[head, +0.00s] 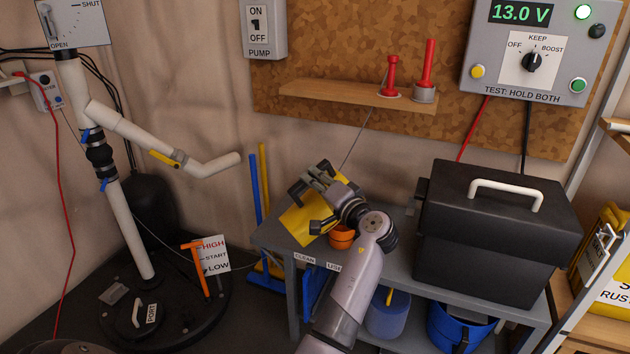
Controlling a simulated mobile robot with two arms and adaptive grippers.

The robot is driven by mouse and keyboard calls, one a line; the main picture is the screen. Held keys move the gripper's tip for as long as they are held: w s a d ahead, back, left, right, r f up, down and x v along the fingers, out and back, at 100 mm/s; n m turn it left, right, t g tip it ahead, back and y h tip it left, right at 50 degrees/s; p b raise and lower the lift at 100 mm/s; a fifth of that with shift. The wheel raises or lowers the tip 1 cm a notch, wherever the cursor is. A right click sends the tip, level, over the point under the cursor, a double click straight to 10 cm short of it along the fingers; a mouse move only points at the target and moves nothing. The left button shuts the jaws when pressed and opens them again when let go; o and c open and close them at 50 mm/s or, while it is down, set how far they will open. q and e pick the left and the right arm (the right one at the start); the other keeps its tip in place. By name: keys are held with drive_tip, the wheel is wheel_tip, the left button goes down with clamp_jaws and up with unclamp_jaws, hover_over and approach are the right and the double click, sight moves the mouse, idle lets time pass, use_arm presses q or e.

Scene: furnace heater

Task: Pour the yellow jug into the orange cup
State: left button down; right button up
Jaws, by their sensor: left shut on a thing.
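The yellow jug (299,226) is at the left end of the grey bench, tilted and partly hidden behind my left gripper (311,203). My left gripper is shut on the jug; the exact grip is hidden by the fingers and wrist. The orange cup (342,238) stands on the bench just right of the jug, partly covered by my left wrist and arm. I cannot see inside the cup or the jug. My right gripper is not in view.
A black toolbox (495,240) with a pale handle fills the right of the grey bench (400,270). A wooden shelf (340,97) with two red-handled items is on the wall above. White pipework (125,215) stands at left. Blue buckets (388,316) are below the bench.

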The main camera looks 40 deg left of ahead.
use_arm(q)
drive_tip(key=shift+w+d+f+m, duration=0.15)
drive_tip(key=shift+w+d+m, duration=0.1)
drive_tip(key=shift+w+m, duration=0.4)
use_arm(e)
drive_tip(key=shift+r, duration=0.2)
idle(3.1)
use_arm(q)
drive_tip(key=shift+s+a+n+b, duration=0.2)
drive_tip(key=shift+s+n+b, duration=0.25)
drive_tip(key=shift+n, duration=0.1)
drive_tip(key=shift+s+a+n+b, duration=0.1)
drive_tip(key=shift+s+n+b, duration=0.25)
drive_tip(key=shift+n, duration=0.05)
drive_tip(key=shift+s+a+r+n+b, duration=0.2)
drive_tip(key=shift+s+r+n+b, duration=0.05)
drive_tip(key=shift+s+n+b, duration=0.25)
drive_tip(key=shift+s+a+r+n+b, duration=0.15)
drive_tip(key=shift+s+r+n+b, duration=0.1)
drive_tip(key=shift+s+n, duration=0.25)
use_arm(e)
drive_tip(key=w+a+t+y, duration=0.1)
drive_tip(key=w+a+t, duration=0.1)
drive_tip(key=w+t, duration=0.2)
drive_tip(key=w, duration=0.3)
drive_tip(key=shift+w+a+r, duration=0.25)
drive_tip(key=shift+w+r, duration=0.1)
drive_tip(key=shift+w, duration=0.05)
use_arm(q)
drive_tip(key=shift+w, duration=0.1)
